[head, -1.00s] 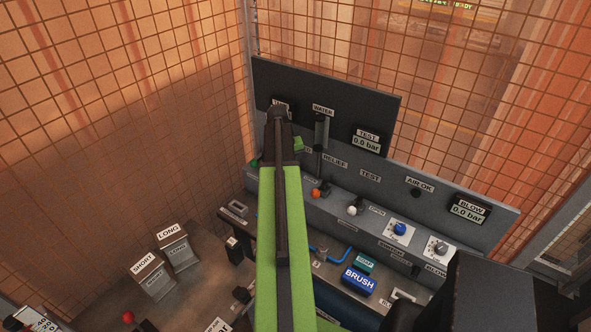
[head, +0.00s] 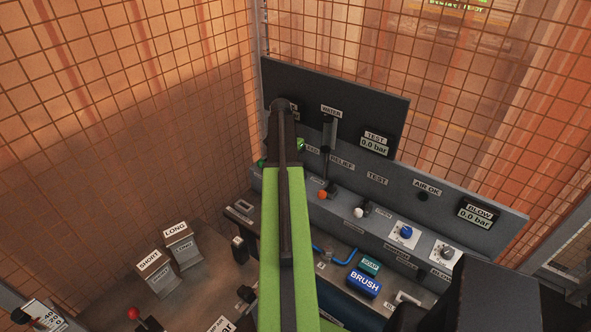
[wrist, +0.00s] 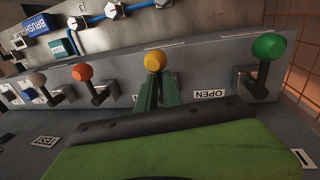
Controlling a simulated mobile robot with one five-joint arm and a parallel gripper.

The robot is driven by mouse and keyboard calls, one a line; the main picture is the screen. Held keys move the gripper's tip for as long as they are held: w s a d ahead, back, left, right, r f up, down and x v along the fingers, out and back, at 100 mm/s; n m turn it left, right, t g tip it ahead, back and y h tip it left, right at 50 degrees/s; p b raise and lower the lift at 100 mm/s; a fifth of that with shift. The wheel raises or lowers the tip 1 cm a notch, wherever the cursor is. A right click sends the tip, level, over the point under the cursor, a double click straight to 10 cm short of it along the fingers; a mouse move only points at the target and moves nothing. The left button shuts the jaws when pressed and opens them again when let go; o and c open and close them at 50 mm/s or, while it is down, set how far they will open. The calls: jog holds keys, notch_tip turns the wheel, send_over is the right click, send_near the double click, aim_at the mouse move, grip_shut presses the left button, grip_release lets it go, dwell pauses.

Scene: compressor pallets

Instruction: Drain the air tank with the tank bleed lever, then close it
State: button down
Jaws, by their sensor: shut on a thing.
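In the wrist view my gripper (wrist: 157,92) is shut on the yellow-knobbed lever (wrist: 155,60), with its dark green fingers just below the ball. This lever stands between a green-knobbed lever (wrist: 269,46) and an orange-knobbed lever (wrist: 82,72). An OPEN label (wrist: 210,94) shows upside down right of my fingers. In the head view my arm hides the yellow knob, my fingertips and part of the labels. The green knob (head: 262,162) peeks out left of my arm, and the orange knob (head: 322,194) is to its right. I cannot read the held lever's name.
A white-knobbed lever (head: 359,212) and a blue knob (head: 405,232) continue the row. The TEST display (head: 375,142) and BLOW display (head: 477,213) read 0.0 bar. A BRUSH block (head: 364,283) lies in front. Wire mesh (head: 150,90) closes the left and back.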

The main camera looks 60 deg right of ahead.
jog(key=shift+w+m, duration=0.1)
jog(key=shift+m, duration=0.2)
dwell(0.4)
jog(key=c, duration=1.5)
grip_release()
jog(key=shift+r, duration=0.1)
jog(key=w+r+p, duration=0.3)
jog(key=r+p, duration=1.4)
jog(key=shift+w+d, duration=0.2)
jog(key=shift+d, duration=0.15)
jog(key=shift+f, duration=0.1)
